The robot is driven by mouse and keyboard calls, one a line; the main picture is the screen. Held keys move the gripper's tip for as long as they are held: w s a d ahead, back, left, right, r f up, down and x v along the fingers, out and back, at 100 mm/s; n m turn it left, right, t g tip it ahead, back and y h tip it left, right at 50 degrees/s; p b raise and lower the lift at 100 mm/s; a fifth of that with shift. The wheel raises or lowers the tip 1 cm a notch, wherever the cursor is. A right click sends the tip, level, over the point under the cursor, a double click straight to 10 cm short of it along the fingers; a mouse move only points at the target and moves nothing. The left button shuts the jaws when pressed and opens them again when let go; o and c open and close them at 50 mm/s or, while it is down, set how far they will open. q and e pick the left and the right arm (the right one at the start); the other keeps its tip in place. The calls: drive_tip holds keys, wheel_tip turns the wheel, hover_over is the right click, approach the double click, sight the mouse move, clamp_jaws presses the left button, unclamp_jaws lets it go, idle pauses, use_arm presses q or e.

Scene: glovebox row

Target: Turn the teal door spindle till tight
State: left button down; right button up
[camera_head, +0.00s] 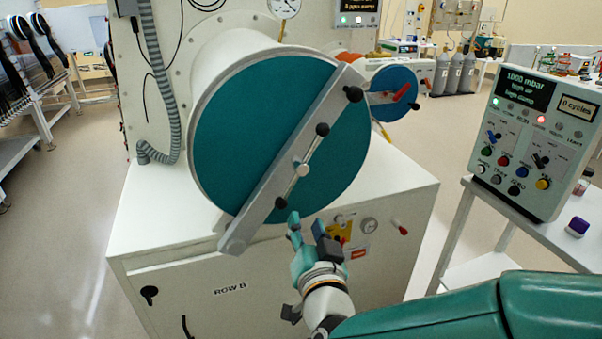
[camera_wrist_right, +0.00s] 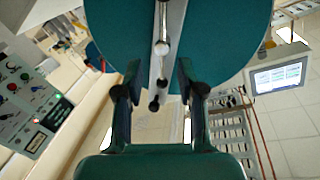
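The teal round door (camera_head: 235,115) closes the white port on the cabinet, with a grey bar (camera_head: 258,205) slanting across it. At the bar's middle is the spindle (camera_head: 302,170), a pale hub with a thin cross rod ending in black knobs. The rod lies tilted, its lower knob (camera_head: 281,203) toward my right gripper (camera_head: 307,226). That gripper is open and empty, just below the door's lower edge. In the right wrist view the spindle hub (camera_wrist_right: 161,47) and a black knob (camera_wrist_right: 154,104) line up between the spread fingers (camera_wrist_right: 158,72); contact does not show. My left gripper is out of view.
A smaller blue round door (camera_head: 392,84) with a red handle is at the right of the port. A control panel (camera_head: 530,145) stands on a side table at right. A grey hose (camera_head: 165,95) runs down the left. The floor between cabinet and table is clear.

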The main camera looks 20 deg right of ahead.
sight(301, 169)
drive_tip(key=shift+m+t+h, duration=0.3)
drive_tip(key=shift+m+h, duration=0.1)
drive_tip(key=shift+h, duration=0.1)
drive_tip(key=w+d+r+p, duration=0.1)
drive_tip(key=w, duration=0.4)
drive_tip(key=w+d+r+p, duration=0.1)
drive_tip(key=w, duration=0.4)
drive_tip(key=w+d+p, duration=0.2)
drive_tip(key=w, duration=0.3)
drive_tip(key=shift+w+r, duration=0.3)
drive_tip(key=shift+r, duration=0.1)
drive_tip(key=shift+c, duration=0.2)
clamp_jaws()
drive_tip(key=shift+a, duration=0.15)
